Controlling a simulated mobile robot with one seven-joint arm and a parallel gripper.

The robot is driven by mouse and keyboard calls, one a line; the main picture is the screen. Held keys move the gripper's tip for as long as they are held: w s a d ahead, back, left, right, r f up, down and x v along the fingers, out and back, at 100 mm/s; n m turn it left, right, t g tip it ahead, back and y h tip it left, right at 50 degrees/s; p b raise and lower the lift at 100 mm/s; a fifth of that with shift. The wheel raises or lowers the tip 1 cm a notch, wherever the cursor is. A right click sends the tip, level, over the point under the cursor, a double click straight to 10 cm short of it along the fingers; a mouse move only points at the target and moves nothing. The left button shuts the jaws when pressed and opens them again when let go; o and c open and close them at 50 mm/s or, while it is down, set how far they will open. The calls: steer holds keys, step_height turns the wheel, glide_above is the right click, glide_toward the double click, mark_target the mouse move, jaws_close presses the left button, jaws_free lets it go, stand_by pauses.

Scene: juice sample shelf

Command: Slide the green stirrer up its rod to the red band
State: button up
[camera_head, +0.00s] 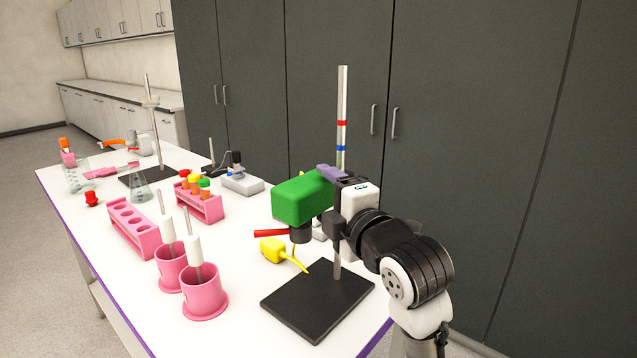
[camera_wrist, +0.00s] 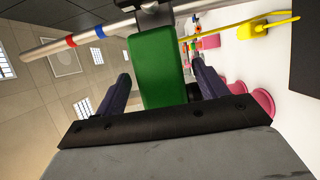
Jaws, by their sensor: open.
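The green stirrer (camera_head: 302,198) is mounted on the silver rod (camera_head: 341,105), below both bands. The red band (camera_head: 342,123) is above the blue band (camera_head: 341,148). In the wrist view the green stirrer (camera_wrist: 158,70) lies between the two fingers of my gripper (camera_wrist: 162,82), with a visible gap on each side. My gripper (camera_head: 331,184) is open around the stirrer's body, at the rod side in the head view. The red band (camera_wrist: 70,41) and blue band (camera_wrist: 98,31) also show in the wrist view. My gripper partly hides the rod and the stirrer's mount in the head view.
The rod stands on a black base plate (camera_head: 318,302) near the table's front right. Pink beakers (camera_head: 204,298), pink racks (camera_head: 137,232) and glass flasks stand left. Dark cabinets (camera_head: 480,130) are behind. Space around the upper rod is clear.

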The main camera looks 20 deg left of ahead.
steer(key=shift+p+x, duration=0.3)
steer(key=shift+x, duration=1.5)
